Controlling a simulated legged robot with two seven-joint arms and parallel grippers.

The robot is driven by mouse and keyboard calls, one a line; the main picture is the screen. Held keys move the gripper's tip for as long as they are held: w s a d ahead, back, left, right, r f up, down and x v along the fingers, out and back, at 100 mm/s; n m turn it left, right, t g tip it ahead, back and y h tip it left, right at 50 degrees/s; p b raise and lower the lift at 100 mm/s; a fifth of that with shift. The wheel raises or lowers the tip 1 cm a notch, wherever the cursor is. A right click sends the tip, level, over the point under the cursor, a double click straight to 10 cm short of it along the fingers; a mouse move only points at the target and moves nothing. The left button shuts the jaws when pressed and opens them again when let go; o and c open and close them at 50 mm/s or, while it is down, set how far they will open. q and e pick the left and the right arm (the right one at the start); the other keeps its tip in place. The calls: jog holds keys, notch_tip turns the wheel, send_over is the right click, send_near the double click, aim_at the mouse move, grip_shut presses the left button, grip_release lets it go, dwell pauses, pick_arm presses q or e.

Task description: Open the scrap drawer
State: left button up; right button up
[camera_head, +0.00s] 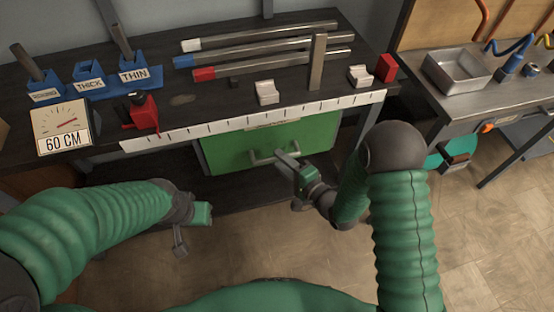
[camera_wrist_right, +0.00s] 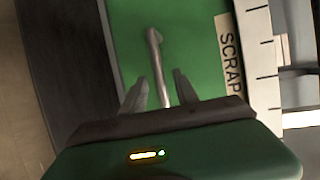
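The green scrap drawer (camera_head: 225,152) sits under the workbench's front edge and looks shut. Its metal bar handle (camera_head: 262,159) shows at the middle of the front. In the right wrist view, the drawer front (camera_wrist_right: 195,40) carries a SCRAP label (camera_wrist_right: 229,55), and the handle (camera_wrist_right: 154,50) runs between my fingers. My right gripper (camera_head: 285,158) is at the handle's right part, its fingers (camera_wrist_right: 160,93) apart on either side of the bar. Whether they touch it is unclear. My left gripper (camera_head: 181,240) hangs low at left, away from the drawer; its finger opening is unclear.
On the workbench (camera_head: 180,99) lie several metal tubes with coloured ends (camera_head: 265,38), a red clamp (camera_head: 142,112), a 60 CM dial (camera_head: 60,128) and blue holders (camera_head: 90,78). A ruler strip (camera_head: 250,121) runs along the front edge. A second bench with a metal tray (camera_head: 456,72) stands right.

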jog(key=shift+w+a+f, duration=0.15)
jog(key=shift+w+a, duration=0.05)
jog(key=shift+w, duration=0.35)
jog(key=shift+w+a+f, duration=0.15)
jog(key=shift+w+a, duration=0.05)
jog(key=shift+w, duration=0.3)
jog(key=shift+a, duration=0.15)
grip_shut()
jog(key=shift+d+f, duration=0.1)
jog(key=shift+d, duration=0.1)
